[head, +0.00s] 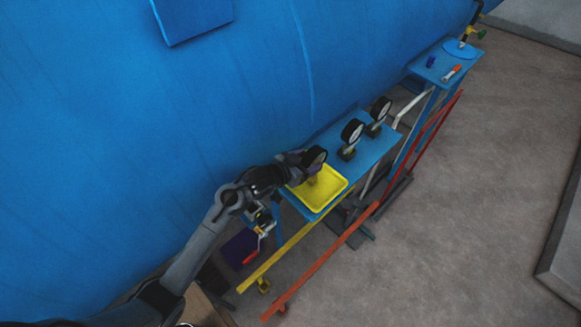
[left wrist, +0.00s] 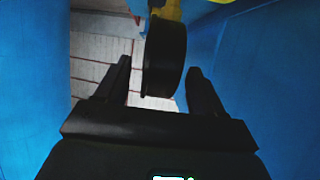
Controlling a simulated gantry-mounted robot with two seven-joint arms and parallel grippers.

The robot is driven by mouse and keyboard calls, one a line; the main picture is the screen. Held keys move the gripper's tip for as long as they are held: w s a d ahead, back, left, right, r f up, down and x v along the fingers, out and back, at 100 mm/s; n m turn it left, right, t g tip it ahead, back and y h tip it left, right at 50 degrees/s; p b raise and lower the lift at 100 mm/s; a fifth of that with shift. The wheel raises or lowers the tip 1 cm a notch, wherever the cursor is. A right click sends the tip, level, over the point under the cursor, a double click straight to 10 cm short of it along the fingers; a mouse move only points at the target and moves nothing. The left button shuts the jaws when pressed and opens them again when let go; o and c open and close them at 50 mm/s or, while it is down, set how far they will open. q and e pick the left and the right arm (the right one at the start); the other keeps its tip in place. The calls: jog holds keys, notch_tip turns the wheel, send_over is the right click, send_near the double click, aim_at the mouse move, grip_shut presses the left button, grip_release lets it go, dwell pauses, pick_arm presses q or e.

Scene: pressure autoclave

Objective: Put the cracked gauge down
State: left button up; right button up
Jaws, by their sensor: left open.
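A round black gauge with a brass-coloured stem (head: 315,157) stands at the yellow tray (head: 327,196) in the head view; I cannot make out a crack on it. My left gripper (head: 302,160) is at this gauge, reaching in from the left. In the left wrist view the gauge's dark case (left wrist: 165,57) is between the two spread fingers of the left gripper (left wrist: 160,82). There is a visible gap on each side of the case. Part of the gauge is hidden in the head view by the gripper. My right gripper is not in view.
Two more gauges (head: 352,132) (head: 380,109) stand on the blue shelf (head: 378,147) beyond the tray. The big blue vessel (head: 150,110) rises close behind. A higher blue shelf (head: 443,66) holds small items. Red (head: 425,150) and yellow rails (head: 290,245) run in front.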

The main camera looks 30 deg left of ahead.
pick_arm(q)
jog(key=v, duration=0.8)
jog(key=shift+s, duration=0.15)
jog(key=shift+a+r, duration=0.1)
jog(key=shift+r, duration=0.05)
